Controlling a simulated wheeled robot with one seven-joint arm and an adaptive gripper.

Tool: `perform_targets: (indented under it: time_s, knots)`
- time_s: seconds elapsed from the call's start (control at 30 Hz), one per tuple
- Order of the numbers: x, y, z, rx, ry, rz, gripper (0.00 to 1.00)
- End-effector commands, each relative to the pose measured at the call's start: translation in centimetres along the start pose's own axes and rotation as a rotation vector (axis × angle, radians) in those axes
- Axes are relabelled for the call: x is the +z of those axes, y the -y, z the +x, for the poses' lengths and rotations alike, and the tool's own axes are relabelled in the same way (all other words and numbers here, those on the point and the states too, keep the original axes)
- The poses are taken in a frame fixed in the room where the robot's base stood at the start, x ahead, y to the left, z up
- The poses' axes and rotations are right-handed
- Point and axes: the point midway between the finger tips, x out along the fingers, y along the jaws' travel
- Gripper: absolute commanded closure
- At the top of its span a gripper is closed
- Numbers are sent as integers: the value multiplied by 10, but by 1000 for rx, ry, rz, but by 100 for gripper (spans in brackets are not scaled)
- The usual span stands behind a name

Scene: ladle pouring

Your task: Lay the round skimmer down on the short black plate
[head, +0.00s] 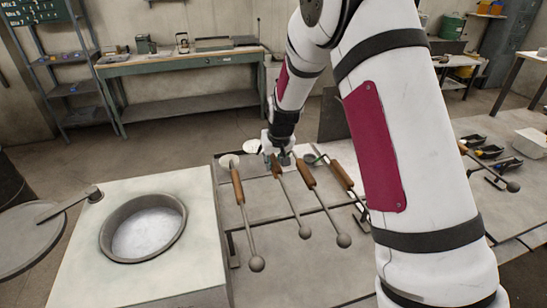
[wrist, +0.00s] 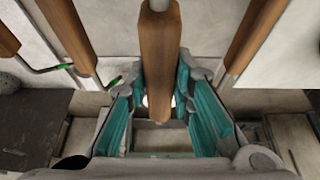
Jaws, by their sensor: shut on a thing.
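Several long tools with brown wooden handles and thin metal rods lie side by side on a rack in the head view. My gripper (head: 281,155) is at the far end of the second tool from the left (head: 289,198), whose rod ends in a grey ball shape. In the wrist view, the teal fingers of my gripper (wrist: 160,112) are either side of a wooden handle (wrist: 160,55) and shut on it. I cannot tell from its far end whether this is the round skimmer. A dark flat surface (wrist: 28,122) shows lower left; I cannot tell whether it is the short black plate.
Neighbouring handles lie close by on the left (wrist: 68,35) and right (wrist: 250,35) in the wrist view. A pale block with a round pot (head: 143,228) stands left of the rack. Pale discs (head: 229,160) lie beyond the leftmost handle. My arm hides the right middle.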

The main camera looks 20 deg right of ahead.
Motion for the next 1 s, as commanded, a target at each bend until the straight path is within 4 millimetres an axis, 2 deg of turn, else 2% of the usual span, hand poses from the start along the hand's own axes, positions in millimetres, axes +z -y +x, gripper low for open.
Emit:
perform_targets:
  time_s: [0.7,1.0]
  knots:
    - [19,0,49,0,-1,2,100]
    - [25,0,62,0,-1,2,100]
